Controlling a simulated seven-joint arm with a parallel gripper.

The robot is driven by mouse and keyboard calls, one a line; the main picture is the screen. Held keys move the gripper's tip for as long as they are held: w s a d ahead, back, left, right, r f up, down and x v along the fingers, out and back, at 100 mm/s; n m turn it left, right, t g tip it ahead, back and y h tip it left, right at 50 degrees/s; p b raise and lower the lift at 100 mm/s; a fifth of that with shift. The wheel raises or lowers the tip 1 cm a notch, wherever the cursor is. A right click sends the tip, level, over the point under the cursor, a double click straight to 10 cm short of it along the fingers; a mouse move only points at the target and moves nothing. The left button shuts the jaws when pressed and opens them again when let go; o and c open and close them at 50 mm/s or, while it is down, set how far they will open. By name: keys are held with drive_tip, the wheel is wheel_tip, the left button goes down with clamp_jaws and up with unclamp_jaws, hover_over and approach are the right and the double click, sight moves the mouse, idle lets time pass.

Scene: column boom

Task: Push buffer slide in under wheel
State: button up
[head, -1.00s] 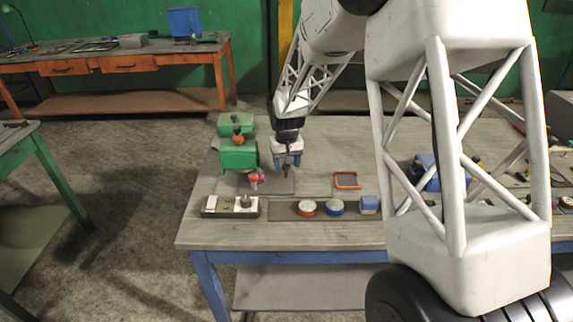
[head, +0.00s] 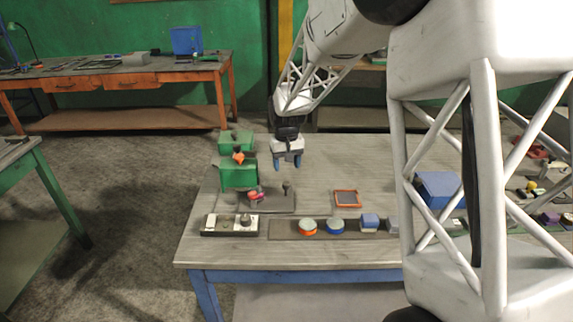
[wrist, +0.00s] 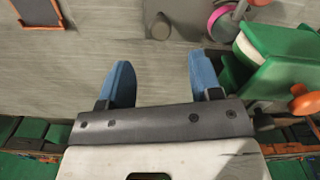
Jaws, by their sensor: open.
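The green buffer machine (head: 238,174) stands at the left of the table, with a pink-red wheel (head: 255,196) low at its front. The wheel also shows at the top of the wrist view (wrist: 219,17). A dark upright knob (head: 286,187), which looks like the slide's handle, stands to the right of the wheel on a grey plate (head: 275,205). The knob shows in the wrist view (wrist: 160,27), beyond my fingertips and apart from them. My gripper (head: 288,163) is open and empty, behind and above the knob, its two blue fingers spread (wrist: 160,75).
An orange-framed tray (head: 346,198) lies to the right of the slide. In front are a light box with fittings (head: 230,225), an orange-rimmed tin (head: 307,226), a blue-rimmed tin (head: 336,226) and a blue block (head: 370,221). Table between the slide and the tray is clear.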

sight(286, 183)
drive_tip(key=m, duration=0.2)
drive_tip(key=d+m, duration=0.1)
drive_tip(key=shift+w+f+g+y, duration=0.2)
drive_tip(key=shift+w+g+y, duration=0.1)
drive_tip(key=shift+g, duration=0.1)
drive_tip(key=m+y, duration=0.1)
drive_tip(key=m, duration=0.2)
drive_tip(key=w+d+m+g, duration=0.1)
drive_tip(key=m, duration=0.2)
drive_tip(key=w+m+g+y, duration=0.1)
drive_tip(key=m, duration=0.2)
drive_tip(key=shift+d+y, duration=0.15)
drive_tip(key=shift+y, duration=0.15)
drive_tip(key=shift+f, duration=0.15)
drive_tip(key=shift+x, duration=3.8)
drive_tip(key=shift+s, duration=0.2)
